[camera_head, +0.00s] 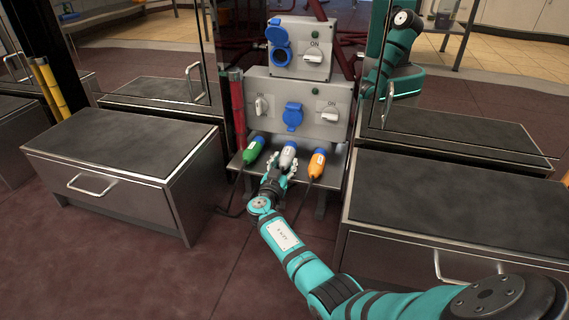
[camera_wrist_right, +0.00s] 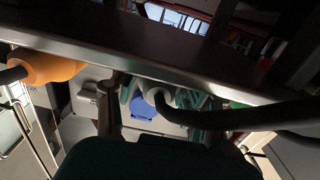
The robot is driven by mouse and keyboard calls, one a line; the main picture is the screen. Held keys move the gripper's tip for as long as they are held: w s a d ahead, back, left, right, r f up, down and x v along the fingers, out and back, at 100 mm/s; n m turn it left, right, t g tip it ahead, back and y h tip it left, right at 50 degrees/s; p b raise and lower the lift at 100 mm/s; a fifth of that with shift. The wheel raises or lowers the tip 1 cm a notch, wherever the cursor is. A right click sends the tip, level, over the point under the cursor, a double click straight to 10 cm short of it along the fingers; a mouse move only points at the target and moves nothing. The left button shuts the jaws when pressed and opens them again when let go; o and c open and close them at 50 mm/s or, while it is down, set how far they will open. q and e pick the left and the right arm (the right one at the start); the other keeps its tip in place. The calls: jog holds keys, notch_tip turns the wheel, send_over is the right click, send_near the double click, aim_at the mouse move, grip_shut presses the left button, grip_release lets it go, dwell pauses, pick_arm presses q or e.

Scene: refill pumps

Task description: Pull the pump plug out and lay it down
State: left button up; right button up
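A grey-white plug (camera_head: 288,154) lies on the small metal shelf (camera_head: 334,180) below the socket panel, between a green plug (camera_head: 252,151) and an orange plug (camera_head: 317,163). My right gripper (camera_head: 281,171) is at the grey plug's cable end. The fingers look open. The orange plug (camera_wrist_right: 48,68) is at the left there. The lower blue socket (camera_head: 293,116) has its lid down. My left gripper is not in view.
An upper box carries a blue socket (camera_head: 279,42) with a raised lid and a rotary switch (camera_head: 315,54). Two more rotary switches flank the lower socket. Metal drawer cabinets (camera_head: 120,145) and (camera_head: 450,205) stand on both sides. A red post (camera_head: 238,110) is left of the panel.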

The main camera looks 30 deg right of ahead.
jog(key=o, duration=0.5)
jog(key=shift+f, duration=0.1)
jog(key=shift+c, duration=0.2)
notch_tip(320, 180, up, 10)
dwell(0.4)
